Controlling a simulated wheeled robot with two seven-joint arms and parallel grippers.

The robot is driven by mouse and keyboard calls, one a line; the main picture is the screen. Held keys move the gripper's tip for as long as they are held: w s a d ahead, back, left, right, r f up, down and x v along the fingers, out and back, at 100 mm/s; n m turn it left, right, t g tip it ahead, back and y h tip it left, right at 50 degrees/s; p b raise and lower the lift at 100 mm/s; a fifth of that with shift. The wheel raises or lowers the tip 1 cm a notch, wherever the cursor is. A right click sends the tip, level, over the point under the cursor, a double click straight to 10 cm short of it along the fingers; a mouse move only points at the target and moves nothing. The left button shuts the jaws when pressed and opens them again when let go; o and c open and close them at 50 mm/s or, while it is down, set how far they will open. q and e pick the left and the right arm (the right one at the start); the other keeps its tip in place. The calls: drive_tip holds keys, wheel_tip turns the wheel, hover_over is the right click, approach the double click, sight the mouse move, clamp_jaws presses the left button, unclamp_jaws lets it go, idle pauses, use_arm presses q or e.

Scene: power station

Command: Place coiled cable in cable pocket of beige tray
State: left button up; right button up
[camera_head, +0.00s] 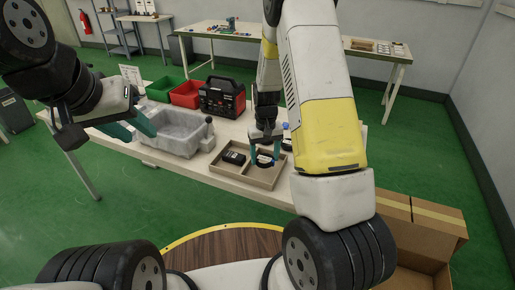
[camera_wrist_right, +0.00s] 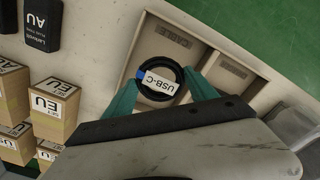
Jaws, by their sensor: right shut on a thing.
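The coiled cable (camera_wrist_right: 160,82) is a black ring with a white USB-C label and a bit of blue. My right gripper (camera_wrist_right: 160,90) has its teal fingers shut on it. In the head view, the right gripper (camera_head: 264,157) points down at the right part of the beige tray (camera_head: 248,178), with the coil (camera_head: 265,160) between its fingers. In the wrist view the coil is over a pocket marked CABLE; whether it touches the floor cannot be told. A black item (camera_head: 234,158) lies in the left pocket. My left gripper (camera_head: 132,127) is open and empty, left of the grey bin.
A grey bin (camera_head: 172,140), green box (camera_head: 165,88), red box (camera_head: 187,94) and black power unit (camera_head: 222,97) stand on the table. The wrist view shows several small cartons (camera_wrist_right: 55,97) and a black AU adapter (camera_wrist_right: 42,25) beside the tray. An open carton (camera_head: 425,228) stands right.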

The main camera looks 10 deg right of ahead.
sight(265, 158)
drive_tip(key=shift+w+d+f, duration=0.15)
drive_tip(key=shift+w+f, duration=0.05)
drive_tip(key=shift+f, duration=1.6)
drive_tip(key=shift+f, duration=0.1)
drive_tip(key=o, duration=1.4)
